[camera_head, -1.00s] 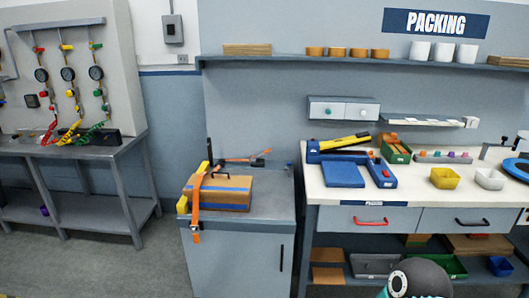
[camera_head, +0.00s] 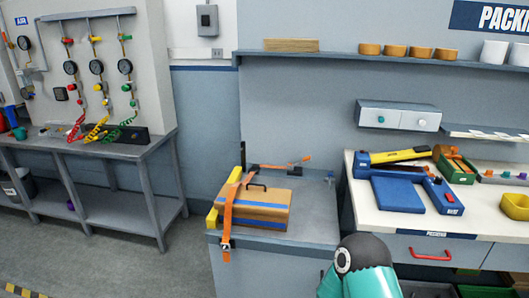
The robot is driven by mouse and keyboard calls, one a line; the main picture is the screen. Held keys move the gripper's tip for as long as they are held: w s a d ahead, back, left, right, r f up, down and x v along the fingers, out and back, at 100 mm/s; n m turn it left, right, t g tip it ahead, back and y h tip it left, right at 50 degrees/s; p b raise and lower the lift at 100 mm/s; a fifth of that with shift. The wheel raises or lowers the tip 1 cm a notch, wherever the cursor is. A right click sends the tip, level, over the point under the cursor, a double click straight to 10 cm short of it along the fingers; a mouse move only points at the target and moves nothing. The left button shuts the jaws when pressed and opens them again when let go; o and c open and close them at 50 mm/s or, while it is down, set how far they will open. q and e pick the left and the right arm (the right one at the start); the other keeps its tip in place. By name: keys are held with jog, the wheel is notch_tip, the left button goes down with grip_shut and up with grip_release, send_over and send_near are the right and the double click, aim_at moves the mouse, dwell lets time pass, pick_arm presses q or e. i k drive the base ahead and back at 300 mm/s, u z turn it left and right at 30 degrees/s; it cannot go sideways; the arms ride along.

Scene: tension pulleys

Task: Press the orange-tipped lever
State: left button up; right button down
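A brown box (camera_head: 253,208) with blue bands and a dark handle sits on a grey cabinet top (camera_head: 318,205). An orange strap (camera_head: 226,214) runs over its left end and hangs down the cabinet front. Behind the box is a thin, dark lever-like part (camera_head: 285,166) with a small orange tip (camera_head: 306,158) at its right end. A longer orange piece lies along its left side; how they join is too small to tell. Neither gripper is in view; only a teal and black part of my arm shows at the bottom.
A packing bench (camera_head: 395,222) with a blue-and-yellow tool (camera_head: 400,156) and bins stands to the right. A shelf (camera_head: 350,62) with orange and white cups hangs above. A grey bench (camera_head: 110,148) with gauges and coloured hoses is at left. Open floor (camera_head: 195,250) lies between.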

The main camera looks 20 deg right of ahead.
aim_at(306, 160)
jog(key=i, duration=0.85)
jog(key=z, duration=0.35)
